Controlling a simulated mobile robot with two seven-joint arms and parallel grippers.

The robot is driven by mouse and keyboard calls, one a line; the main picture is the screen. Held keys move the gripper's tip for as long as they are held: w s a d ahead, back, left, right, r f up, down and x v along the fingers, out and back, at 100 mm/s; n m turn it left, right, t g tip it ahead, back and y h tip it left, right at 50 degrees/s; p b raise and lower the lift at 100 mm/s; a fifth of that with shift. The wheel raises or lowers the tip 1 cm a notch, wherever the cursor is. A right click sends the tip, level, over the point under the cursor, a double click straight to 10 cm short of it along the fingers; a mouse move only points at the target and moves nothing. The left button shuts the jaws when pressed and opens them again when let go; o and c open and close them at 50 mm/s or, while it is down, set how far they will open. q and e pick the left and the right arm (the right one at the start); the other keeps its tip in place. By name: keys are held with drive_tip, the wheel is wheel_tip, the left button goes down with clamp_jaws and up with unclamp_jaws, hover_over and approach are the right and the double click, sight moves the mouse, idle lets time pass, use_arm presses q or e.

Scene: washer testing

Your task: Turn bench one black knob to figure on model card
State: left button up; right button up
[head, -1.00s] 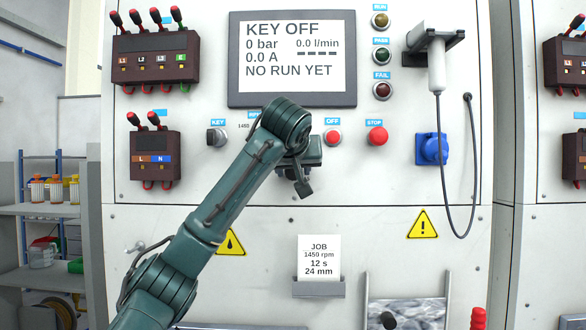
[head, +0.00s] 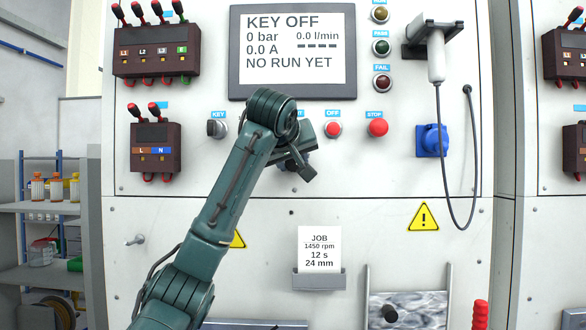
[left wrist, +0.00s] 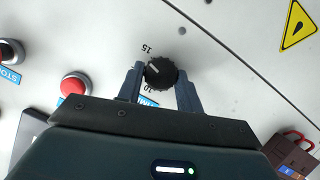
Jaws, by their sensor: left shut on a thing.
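A round black knob (left wrist: 160,72) with a ribbed edge sits on the white panel in the left wrist view. Its white mark points to the left, between the printed 15 and 10. My left gripper (left wrist: 160,80) is shut on it, one finger on each side. In the head view my left gripper (head: 297,160) is against the panel below the screen, and it hides the knob. The model card (head: 319,248) reads JOB, 1450 rpm, 12 s, 24 mm. My right gripper is not in view.
The screen (head: 293,50) reads KEY OFF, NO RUN YET. A key switch (head: 216,128) is left of my arm. The red OFF button (head: 333,129) and red STOP button (head: 377,127) are close on the right. A blue socket (head: 431,140) and hanging cable are farther right.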

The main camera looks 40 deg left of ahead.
use_arm(q)
drive_tip(key=n+t+b, duration=0.1)
drive_tip(key=n+h+b, duration=0.1)
drive_tip(key=n+b, duration=0.1)
drive_tip(key=shift+a+f+t, duration=0.1)
drive_tip(key=shift+f+t, duration=0.15)
drive_tip(key=shift+t, duration=0.15)
drive_tip(key=shift+s+n+t+h+b, duration=0.1)
drive_tip(key=shift+n+t+h+b, duration=0.35)
drive_tip(key=shift+n+b, duration=0.6)
drive_tip(key=shift+a+n+t, duration=0.1)
drive_tip(key=shift+n+t, duration=0.15)
drive_tip(key=shift+n, duration=0.3)
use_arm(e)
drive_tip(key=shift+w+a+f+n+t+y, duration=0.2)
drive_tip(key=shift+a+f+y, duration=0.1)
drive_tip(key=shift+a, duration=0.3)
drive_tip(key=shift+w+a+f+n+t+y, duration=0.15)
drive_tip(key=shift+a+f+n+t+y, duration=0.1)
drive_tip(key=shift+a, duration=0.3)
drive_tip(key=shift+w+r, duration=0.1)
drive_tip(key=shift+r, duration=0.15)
use_arm(q)
drive_tip(key=o, duration=1)
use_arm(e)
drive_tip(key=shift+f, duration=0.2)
